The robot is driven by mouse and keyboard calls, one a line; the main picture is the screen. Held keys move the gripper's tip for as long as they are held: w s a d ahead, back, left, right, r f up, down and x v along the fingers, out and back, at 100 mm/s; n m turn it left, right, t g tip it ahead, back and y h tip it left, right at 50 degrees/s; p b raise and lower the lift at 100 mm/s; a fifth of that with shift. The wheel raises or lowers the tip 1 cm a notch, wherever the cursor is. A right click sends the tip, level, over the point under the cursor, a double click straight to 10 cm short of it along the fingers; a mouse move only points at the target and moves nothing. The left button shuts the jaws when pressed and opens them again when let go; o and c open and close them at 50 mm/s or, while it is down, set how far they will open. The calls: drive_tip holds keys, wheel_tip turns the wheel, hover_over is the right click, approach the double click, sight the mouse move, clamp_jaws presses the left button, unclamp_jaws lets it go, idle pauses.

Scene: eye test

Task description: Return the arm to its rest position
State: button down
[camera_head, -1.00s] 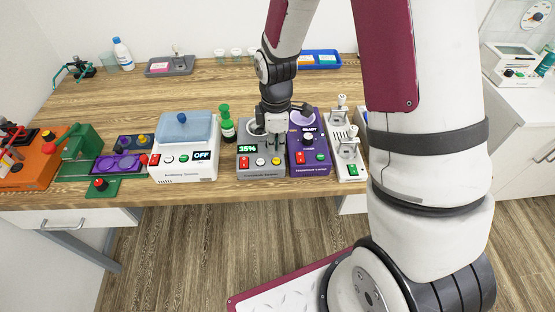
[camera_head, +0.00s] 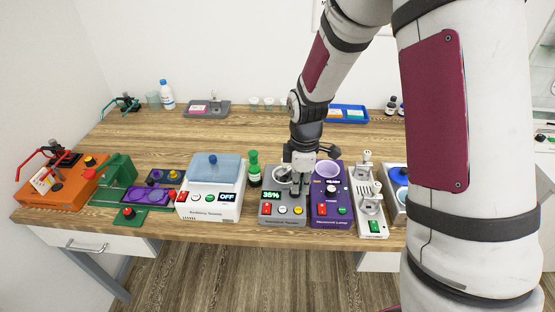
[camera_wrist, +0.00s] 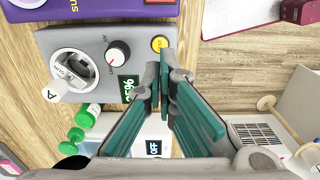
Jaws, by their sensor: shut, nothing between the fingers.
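My one arm comes down from the upper right in the head view. My gripper (camera_head: 297,186) hangs over the grey device with the 35% display (camera_head: 270,212). In the wrist view, the teal fingers of my gripper (camera_wrist: 163,88) come together at their tips with nothing between them. The grey device (camera_wrist: 108,38) lies beyond and left of the fingers there. In the head view my gripper partly hides that well.
A purple device (camera_head: 325,212), a white holder (camera_head: 371,222) and a blue-topped device stand right of it.

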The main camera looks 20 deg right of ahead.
wheel_tip(320, 180, up, 11)
drive_tip(key=s+m+t, duration=0.2)
drive_tip(key=m, duration=0.2)
drive_tip(key=s+r+m+t+b, duration=0.2)
drive_tip(key=s+r+m+t, duration=0.1)
drive_tip(key=s+r+m, duration=0.7)
drive_tip(key=s+r, duration=0.4)
drive_tip(key=s, duration=0.2)
drive_tip(key=shift+r+t, duration=0.15)
drive_tip(key=shift+t, duration=0.15)
idle(1.4)
